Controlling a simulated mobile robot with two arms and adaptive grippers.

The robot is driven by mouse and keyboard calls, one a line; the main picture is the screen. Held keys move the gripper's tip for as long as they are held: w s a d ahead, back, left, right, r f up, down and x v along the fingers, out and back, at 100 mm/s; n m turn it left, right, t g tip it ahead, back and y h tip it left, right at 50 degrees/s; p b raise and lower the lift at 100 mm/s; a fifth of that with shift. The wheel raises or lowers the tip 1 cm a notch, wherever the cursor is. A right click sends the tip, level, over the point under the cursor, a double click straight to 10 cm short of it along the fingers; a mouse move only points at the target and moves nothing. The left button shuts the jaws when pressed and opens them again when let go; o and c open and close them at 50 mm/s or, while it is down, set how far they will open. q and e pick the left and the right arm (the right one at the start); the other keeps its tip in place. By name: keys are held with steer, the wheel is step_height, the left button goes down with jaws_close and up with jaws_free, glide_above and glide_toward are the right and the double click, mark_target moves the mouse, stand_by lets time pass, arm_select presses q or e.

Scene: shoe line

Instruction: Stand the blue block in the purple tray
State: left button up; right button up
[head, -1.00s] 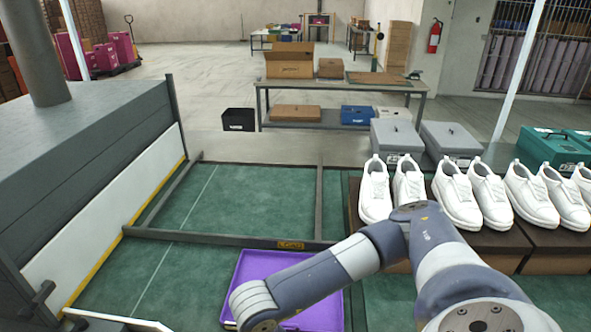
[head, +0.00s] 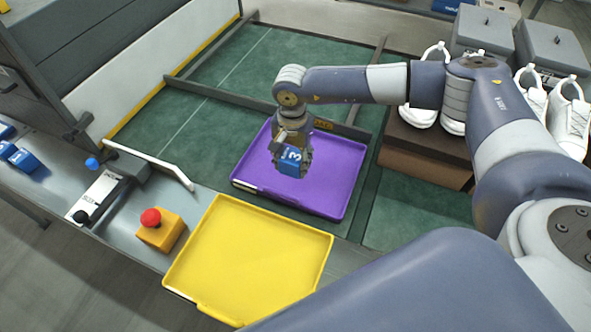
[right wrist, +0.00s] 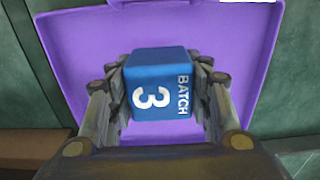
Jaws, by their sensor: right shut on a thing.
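The purple tray (head: 333,178) lies on the green surface, to the right of centre in the head view. My right gripper (head: 291,165) is over the tray and shut on the blue block (head: 291,157), which carries a white "3". In the right wrist view the block (right wrist: 157,90) sits between both fingers, with "BATCH 3" on the face toward the camera. The purple tray (right wrist: 255,45) spreads behind and below it. I cannot tell whether the block's underside touches the tray floor. My left gripper is not in view.
An empty yellow tray (head: 250,255) lies in front of the purple one. An orange box with a red button (head: 160,230) stands left of it. Several blue blocks (head: 22,158) sit at the far left. White shoes on brown boxes (head: 425,158) stand at right.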

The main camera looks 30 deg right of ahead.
mark_target(293, 156)
steer(key=shift+f, duration=1.35)
step_height(293, 156, down, 3)
steer(key=shift+f+p, duration=0.2)
steer(key=shift+p, duration=0.25)
steer(key=shift+f, duration=0.15)
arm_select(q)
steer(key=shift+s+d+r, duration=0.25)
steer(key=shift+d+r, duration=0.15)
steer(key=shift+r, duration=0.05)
arm_select(e)
steer(key=o, duration=1.1)
steer(key=shift+r, duration=0.25)
arm_select(q)
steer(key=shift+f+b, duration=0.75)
steer(key=shift+b, duration=0.2)
arm_select(e)
step_height(293, 156, up, 12)
steer(key=shift+f, duration=0.1)
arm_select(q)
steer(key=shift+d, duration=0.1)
